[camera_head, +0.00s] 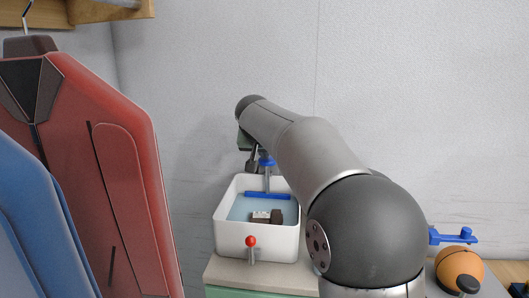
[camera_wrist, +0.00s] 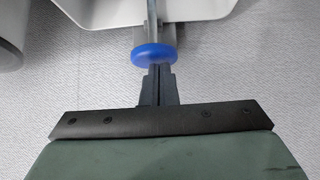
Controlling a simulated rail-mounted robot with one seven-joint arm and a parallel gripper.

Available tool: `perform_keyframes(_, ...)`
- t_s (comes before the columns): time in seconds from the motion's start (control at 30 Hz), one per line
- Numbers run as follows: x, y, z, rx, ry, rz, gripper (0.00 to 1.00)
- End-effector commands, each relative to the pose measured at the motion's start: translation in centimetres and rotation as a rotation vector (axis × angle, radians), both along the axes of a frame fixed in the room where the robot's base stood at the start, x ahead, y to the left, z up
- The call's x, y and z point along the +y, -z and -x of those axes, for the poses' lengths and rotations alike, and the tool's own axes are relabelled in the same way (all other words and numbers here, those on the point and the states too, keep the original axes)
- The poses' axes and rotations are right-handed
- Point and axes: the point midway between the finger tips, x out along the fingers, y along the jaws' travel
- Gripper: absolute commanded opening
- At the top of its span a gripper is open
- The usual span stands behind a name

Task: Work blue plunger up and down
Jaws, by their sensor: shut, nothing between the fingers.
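The blue plunger stands in the white basin (camera_head: 228,238). It has a blue round knob (camera_head: 266,162), a thin grey shaft (camera_head: 267,178) and a wide blue plate (camera_head: 268,195) low in the basin at the water. My gripper (camera_head: 254,166) is behind the basin, at the left of the knob. In the wrist view the blue knob (camera_wrist: 154,55) lies just past my shut fingertips (camera_wrist: 158,68), which overlap its near edge. Nothing shows between the fingers. I cannot tell whether they touch the knob. My arm hides part of the basin's right side.
Red (camera_head: 110,160) and blue (camera_head: 25,220) garments hang left. An orange ball-shaped object (camera_head: 459,265) is at right.

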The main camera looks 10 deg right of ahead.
Motion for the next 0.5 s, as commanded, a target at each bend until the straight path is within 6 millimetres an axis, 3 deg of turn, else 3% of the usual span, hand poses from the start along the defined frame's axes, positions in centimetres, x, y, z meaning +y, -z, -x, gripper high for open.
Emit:
perform_keyframes(0.03, 0.0, 0.7, 0.1, 0.018, 0.002, 0.0, 0.0)
perform_keyframes(0.27, 0.0, 0.6, 0.1, 0.022, 0.002, -0.001, 0.0)
perform_keyframes(0.37, 0.0, -0.5, 0.1, 0.02, 0.002, 0.0, 0.0)
perform_keyframes(0.5, 0.0, -3.6, 0.1, 0.011, 0.003, -0.001, 0.0)
